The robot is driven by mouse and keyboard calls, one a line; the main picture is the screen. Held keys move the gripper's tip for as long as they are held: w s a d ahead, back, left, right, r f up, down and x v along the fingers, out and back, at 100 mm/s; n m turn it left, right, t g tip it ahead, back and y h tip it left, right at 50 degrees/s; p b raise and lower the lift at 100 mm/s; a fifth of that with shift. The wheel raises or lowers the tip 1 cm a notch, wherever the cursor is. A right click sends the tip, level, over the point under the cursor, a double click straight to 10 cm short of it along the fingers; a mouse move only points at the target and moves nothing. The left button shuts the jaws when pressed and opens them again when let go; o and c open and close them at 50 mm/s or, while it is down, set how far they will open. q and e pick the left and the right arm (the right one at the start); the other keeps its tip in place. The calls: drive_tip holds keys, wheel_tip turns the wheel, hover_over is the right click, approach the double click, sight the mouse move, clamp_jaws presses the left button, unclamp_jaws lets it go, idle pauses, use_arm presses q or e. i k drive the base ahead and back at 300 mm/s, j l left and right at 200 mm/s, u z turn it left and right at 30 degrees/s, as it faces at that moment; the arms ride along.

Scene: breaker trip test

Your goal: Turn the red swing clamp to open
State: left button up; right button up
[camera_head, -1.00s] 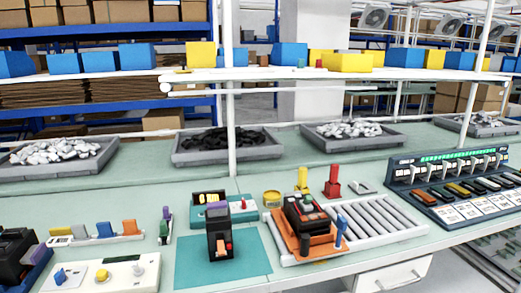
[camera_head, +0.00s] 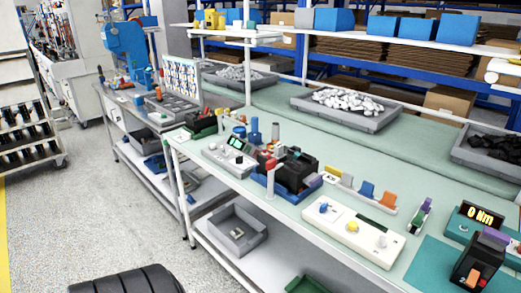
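A small red part (camera_head: 266,162), which may be the red swing clamp, stands at the left side of a blue fixture (camera_head: 262,182) on the green worktop. The fixture holds a black block-shaped device (camera_head: 297,172). The red part is too small to tell whether it is swung over the device or away from it. Neither of my grippers is in view.
A white control box (camera_head: 352,232) with knobs stands right of the fixture. A grey box with a small screen (camera_head: 228,155) stands on its left. Colored blocks (camera_head: 366,190) stand behind. A black device with an orange switch (camera_head: 478,262) is at the lower right. Floor (camera_head: 50,230) is clear on the left.

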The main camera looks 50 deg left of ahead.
sight(271, 165)
drive_tip(key=u, duration=1.55)
